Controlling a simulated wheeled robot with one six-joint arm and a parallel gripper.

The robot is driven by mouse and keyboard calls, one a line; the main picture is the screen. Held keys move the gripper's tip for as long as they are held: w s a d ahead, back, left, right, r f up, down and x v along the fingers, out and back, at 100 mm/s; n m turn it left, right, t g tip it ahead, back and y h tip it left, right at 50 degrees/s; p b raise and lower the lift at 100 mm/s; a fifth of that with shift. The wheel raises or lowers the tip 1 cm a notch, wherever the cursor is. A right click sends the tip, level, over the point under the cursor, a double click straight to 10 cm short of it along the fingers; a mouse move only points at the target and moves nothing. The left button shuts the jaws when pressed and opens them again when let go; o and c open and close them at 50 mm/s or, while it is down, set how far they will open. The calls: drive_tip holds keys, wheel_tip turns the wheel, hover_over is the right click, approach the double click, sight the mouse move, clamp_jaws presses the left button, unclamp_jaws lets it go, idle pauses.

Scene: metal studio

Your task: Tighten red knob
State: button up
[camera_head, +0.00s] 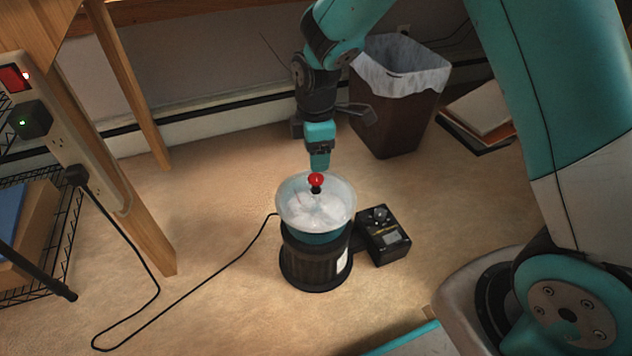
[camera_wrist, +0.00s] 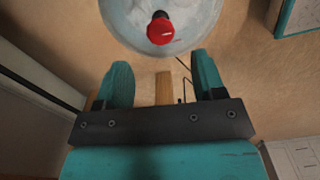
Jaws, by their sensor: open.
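The red knob (camera_head: 316,180) sits on a short black stem at the top of a clear bowl (camera_head: 290,212) with whitish contents. The bowl rests on a black cylindrical device (camera_head: 315,268) on the floor. In the wrist view the red knob (camera_wrist: 160,31) is at the top centre, beyond my fingertips, over the bowl (camera_wrist: 118,20). My gripper (camera_head: 319,166) points down just above the knob in the head view. Its two teal fingers (camera_wrist: 160,80) are spread apart with nothing between them. Whether a finger touches the knob is hard to tell.
A black control box (camera_head: 383,235) with a dial stands right of the device. A black cord (camera_head: 190,282) runs left across the floor. A lined waste bin (camera_head: 392,115) stands behind, with books (camera_head: 482,115) beside it. A wooden leg (camera_head: 125,190) and wire rack (camera_head: 30,225) are at left.

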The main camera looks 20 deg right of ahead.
sight(316, 177)
wheel_tip(316, 177, down, 6)
drive_tip(key=b, duration=0.2)
drive_tip(key=shift+f+b, duration=0.25)
drive_tip(key=shift+b, duration=0.1)
drive_tip(key=shift+c, duration=0.2)
drive_tip(key=c, duration=0.9)
